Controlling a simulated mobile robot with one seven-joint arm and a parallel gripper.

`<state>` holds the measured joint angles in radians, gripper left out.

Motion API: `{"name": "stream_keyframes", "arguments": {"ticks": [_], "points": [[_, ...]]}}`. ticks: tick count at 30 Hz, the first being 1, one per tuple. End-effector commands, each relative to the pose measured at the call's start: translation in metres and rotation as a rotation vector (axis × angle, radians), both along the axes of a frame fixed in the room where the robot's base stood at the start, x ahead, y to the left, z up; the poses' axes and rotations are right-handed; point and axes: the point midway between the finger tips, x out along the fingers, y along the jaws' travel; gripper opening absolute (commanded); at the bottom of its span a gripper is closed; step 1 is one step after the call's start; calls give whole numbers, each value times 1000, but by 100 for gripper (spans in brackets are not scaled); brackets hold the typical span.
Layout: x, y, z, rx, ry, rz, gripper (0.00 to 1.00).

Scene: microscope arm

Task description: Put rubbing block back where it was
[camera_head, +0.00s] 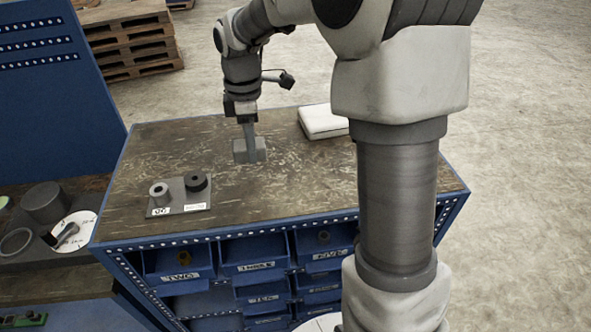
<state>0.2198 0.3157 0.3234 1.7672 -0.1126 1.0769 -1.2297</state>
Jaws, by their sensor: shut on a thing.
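A grey block (261,155), which looks like the rubbing block, is at the back middle of the worn wooden bench top (270,195). My gripper (249,141) points down from above and is shut on it. The fingers cover part of the block. I cannot tell whether its underside touches the bench top or hangs just above it.
A white pad (324,121) lies at the back. Labelled blue bins (178,262) sit below the front edge. A side surface at far left holds a grey cylinder (45,203) and a white disc (78,229). The bench's middle is clear.

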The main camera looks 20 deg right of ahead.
Motion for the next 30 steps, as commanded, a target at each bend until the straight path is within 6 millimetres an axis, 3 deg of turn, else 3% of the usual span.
{"name": "stream_keyframes", "arguments": {"ticks": [5, 8, 21, 30], "points": [[0, -2, -1, 0, 0, -2, 4], [-3, -13, -7, -1, 2, -5, 4], [-22, -102, -61, 0, 2, -5, 4], [-25, -114, -87, 2, 4, 1, 4]]}}
